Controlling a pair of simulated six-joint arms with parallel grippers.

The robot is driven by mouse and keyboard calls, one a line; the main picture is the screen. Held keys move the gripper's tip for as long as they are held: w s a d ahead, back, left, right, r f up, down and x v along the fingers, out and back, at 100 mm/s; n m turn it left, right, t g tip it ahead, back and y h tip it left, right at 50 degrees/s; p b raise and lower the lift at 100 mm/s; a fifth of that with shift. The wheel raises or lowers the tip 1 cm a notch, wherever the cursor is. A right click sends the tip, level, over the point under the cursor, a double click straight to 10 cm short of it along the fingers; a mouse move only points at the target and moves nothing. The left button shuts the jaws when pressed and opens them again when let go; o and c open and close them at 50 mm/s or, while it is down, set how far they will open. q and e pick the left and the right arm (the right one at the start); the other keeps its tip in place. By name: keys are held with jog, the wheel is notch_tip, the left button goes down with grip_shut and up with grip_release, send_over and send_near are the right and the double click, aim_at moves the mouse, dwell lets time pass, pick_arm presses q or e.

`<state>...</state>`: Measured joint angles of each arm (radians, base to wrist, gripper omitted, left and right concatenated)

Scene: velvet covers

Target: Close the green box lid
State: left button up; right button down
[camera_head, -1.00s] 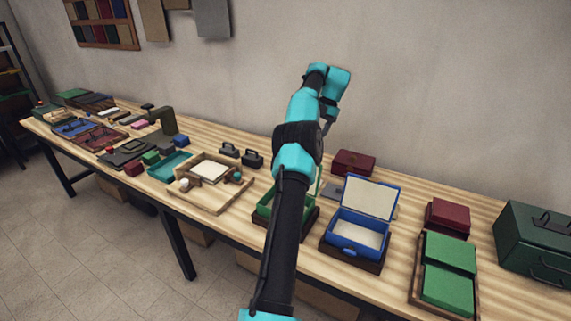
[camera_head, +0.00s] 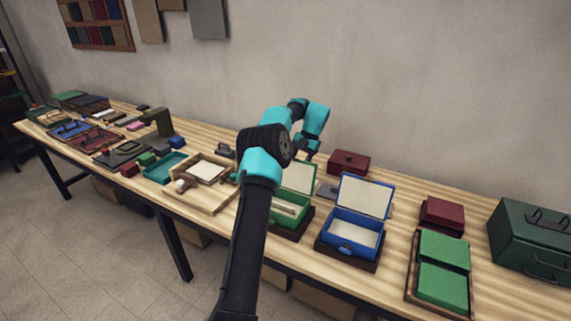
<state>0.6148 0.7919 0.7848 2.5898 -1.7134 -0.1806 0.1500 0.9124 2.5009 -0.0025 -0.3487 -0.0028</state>
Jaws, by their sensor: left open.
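The green box (camera_head: 290,221) stands on a dark base near the middle of the table, with its lid (camera_head: 300,178) raised and the pale inside of the lid facing me. My left arm crosses in front of the box's left side and hides part of it. My left gripper (camera_head: 310,154) points down just above and behind the raised lid's top edge. Its fingers are small and partly hidden, but it is open and holds nothing that I can see. I cannot tell whether it touches the lid. My right gripper is not in view.
A blue box (camera_head: 352,232) with its lid raised stands just right of the green box. A dark red box (camera_head: 348,162) sits behind them. A wooden tray (camera_head: 206,195) is at the left. Green blocks in a tray (camera_head: 443,270) and a green case (camera_head: 535,240) are at the right.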

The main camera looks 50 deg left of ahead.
pick_arm(q)
jog(key=shift+x, duration=0.85)
jog(key=shift+c, duration=0.2)
grip_shut()
